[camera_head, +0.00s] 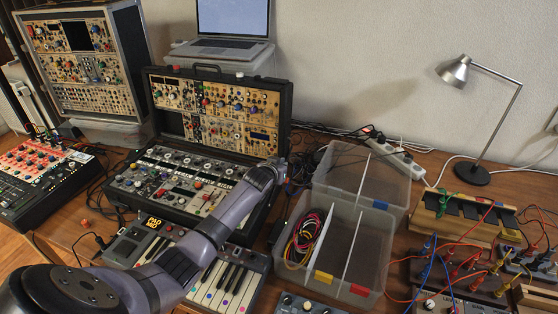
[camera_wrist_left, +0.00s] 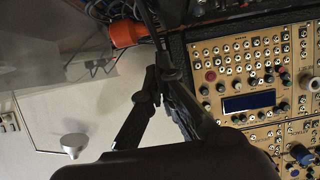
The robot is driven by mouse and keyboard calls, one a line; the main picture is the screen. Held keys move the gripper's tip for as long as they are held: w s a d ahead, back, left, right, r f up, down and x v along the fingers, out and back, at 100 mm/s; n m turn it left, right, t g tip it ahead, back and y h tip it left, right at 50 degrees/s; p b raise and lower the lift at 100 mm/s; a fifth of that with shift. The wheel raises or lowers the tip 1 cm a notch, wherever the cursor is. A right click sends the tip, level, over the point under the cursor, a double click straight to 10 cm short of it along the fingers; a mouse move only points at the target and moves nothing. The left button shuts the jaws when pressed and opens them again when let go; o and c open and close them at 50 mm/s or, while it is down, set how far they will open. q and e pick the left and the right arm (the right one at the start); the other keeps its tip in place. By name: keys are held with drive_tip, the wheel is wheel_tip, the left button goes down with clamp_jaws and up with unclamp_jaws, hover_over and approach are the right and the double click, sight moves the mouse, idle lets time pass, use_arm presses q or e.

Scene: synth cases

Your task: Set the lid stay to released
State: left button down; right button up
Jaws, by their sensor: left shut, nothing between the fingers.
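The open synth case (camera_head: 290,112) stands at the back middle, its lid raised and filled with tan module panels. My left gripper (camera_head: 277,167) is at the case's right side, near where lid and base meet. In the left wrist view my left gripper (camera_wrist_left: 158,75) is shut and empty, beside the lid's edge and its tan panel (camera_wrist_left: 245,75). A thin dark bar (camera_wrist_left: 149,18) runs down towards the fingertips; it may be the lid stay, and I cannot tell whether the fingers touch it. An orange piece (camera_wrist_left: 125,33) is just left of that bar. The stay's setting is not readable.
Clear plastic bins (camera_head: 352,235) with cables stand right of the case. A keyboard (camera_head: 225,285) lies in front, under my left arm. A laptop (camera_head: 232,45) is behind the lid, and a lamp (camera_head: 473,174) stands at the right. A taller rack case (camera_head: 85,65) is at the left.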

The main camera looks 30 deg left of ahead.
use_arm(q)
drive_tip(key=shift+w+f, duration=0.2)
drive_tip(key=shift+f, duration=0.25)
use_arm(e)
drive_tip(key=shift+f, duration=0.35)
use_arm(q)
drive_tip(key=shift+s+r, duration=0.1)
drive_tip(key=shift+r, duration=0.05)
drive_tip(key=s+d+r+p, duration=0.1)
drive_tip(key=s+r+p, duration=0.2)
drive_tip(key=s+r, duration=0.3)
wheel_tip(320, 180, up, 5)
drive_tip(key=shift+s+d+f, duration=0.1)
drive_tip(key=shift+s+d, duration=0.2)
drive_tip(key=shift+s, duration=0.1)
use_arm(e)
wheel_tip(320, 180, up, 3)
drive_tip(key=shift+s+r, duration=0.1)
drive_tip(key=shift+s+d, duration=0.1)
